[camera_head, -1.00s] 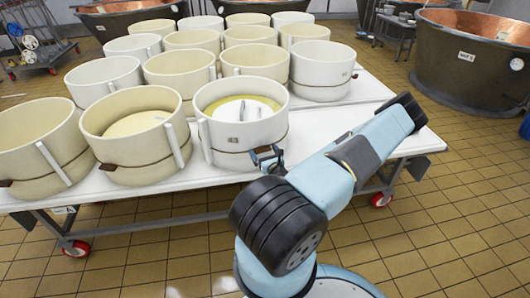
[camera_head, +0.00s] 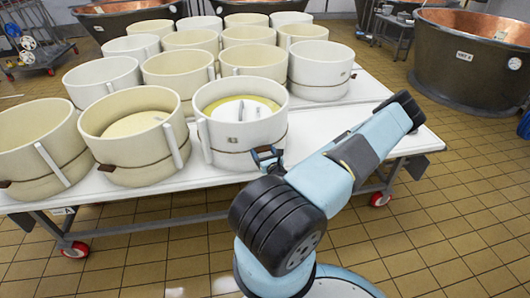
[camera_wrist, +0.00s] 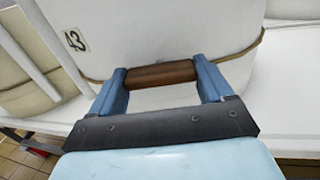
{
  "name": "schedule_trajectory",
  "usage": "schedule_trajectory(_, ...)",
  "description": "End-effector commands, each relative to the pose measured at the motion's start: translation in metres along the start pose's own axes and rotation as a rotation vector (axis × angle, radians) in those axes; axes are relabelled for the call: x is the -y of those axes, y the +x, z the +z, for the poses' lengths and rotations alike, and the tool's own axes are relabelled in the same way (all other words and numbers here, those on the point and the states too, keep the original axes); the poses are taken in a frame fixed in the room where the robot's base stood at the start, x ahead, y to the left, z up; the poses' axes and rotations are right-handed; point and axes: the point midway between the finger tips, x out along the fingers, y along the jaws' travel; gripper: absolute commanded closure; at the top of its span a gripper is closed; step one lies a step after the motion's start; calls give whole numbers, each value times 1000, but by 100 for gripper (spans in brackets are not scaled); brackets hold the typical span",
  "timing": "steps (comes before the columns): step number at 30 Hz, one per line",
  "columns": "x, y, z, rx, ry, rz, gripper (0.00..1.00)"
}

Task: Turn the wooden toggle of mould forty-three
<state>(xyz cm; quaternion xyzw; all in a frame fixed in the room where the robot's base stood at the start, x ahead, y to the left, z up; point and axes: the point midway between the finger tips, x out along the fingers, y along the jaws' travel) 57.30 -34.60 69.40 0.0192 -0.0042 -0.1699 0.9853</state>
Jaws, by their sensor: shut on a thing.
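Mould forty-three is a white round hoop (camera_head: 241,128) at the front right of the table, with a cord around its lower wall. Its number label (camera_wrist: 75,40) reads 43 in the wrist view. The brown wooden toggle (camera_wrist: 160,74) lies across between the two blue fingers of my gripper (camera_wrist: 162,82), against the mould's wall. My gripper is shut on the toggle, one finger at each end. In the head view my gripper (camera_head: 267,158) is at the mould's lower right side; the toggle is hidden there.
The white table (camera_head: 330,125) holds several more moulds, with a neighbouring mould (camera_head: 130,170) close on the left. The tabletop right of mould forty-three is bare. A large copper-lined vat (camera_head: 470,62) stands at the back right.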

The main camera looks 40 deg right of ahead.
Motion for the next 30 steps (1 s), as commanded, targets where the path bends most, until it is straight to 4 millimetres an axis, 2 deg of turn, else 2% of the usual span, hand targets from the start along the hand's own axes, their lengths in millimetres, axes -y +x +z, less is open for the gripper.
schedule_trajectory(8,-3,0,-1,-4,168,5,51)
schedule_trajectory(30,-3,-1,-1,-7,869,2,51)
